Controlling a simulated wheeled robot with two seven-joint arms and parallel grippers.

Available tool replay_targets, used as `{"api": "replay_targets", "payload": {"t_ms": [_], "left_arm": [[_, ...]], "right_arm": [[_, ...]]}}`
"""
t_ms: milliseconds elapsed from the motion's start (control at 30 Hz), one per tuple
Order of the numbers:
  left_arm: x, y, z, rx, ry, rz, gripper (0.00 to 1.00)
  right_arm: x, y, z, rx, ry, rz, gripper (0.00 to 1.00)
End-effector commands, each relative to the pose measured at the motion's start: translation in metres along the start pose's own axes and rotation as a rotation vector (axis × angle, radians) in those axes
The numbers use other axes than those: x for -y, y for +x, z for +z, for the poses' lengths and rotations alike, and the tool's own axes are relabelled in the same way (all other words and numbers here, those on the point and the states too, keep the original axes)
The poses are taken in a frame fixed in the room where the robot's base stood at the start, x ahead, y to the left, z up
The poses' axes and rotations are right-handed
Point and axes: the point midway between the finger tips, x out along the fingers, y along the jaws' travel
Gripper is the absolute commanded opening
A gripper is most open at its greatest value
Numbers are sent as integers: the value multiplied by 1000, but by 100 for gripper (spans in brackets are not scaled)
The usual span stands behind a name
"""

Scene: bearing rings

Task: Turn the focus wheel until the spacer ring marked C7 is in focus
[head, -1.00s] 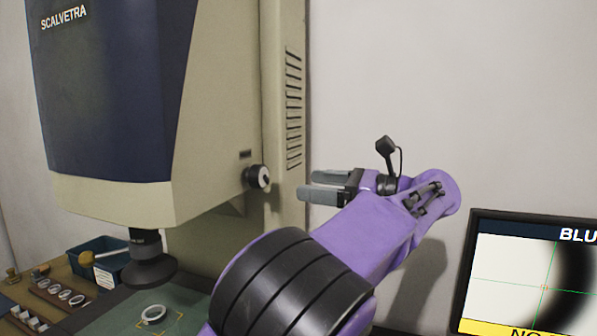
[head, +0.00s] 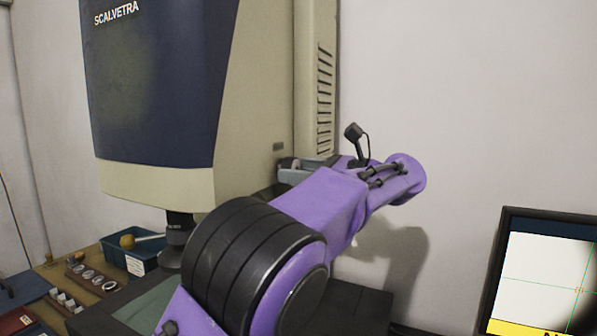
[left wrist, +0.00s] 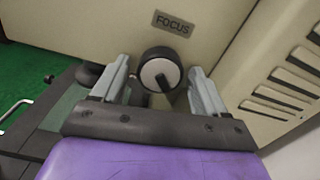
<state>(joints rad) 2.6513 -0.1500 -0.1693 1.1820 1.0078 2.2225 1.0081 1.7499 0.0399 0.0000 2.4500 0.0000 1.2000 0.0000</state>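The black focus wheel with a pale face (left wrist: 161,72) is on the beige machine side, below a FOCUS label (left wrist: 173,23) in the left wrist view. My left gripper (left wrist: 160,72) is open, with one finger on each side of the wheel and gaps showing between. In the head view the gripper (head: 292,168) is at the machine's side and the wheel (head: 286,163) is mostly covered. My arm hides much of the stage, and no C7 mark is readable. My right gripper is out of view.
The optical machine (head: 150,90) fills the left, with its lens (head: 178,228) over a green stage (head: 150,303). A blue bin (head: 140,252), several rings (head: 90,278) and pale blocks (head: 65,300) are at the lower left. The wall right of my arm is clear.

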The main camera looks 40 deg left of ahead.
Motion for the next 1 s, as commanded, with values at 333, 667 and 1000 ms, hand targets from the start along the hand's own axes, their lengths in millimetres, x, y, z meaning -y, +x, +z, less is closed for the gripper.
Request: {"api": "replay_targets", "payload": {"t_ms": [333,667,1000], "left_arm": [[0,0,-1,1,-5,0,22],[-1,1,-7,-1,-134,2,22],[-1,2,-6,0,-413,3,22]], "right_arm": [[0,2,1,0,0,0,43],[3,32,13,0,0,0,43],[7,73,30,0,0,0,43]]}}
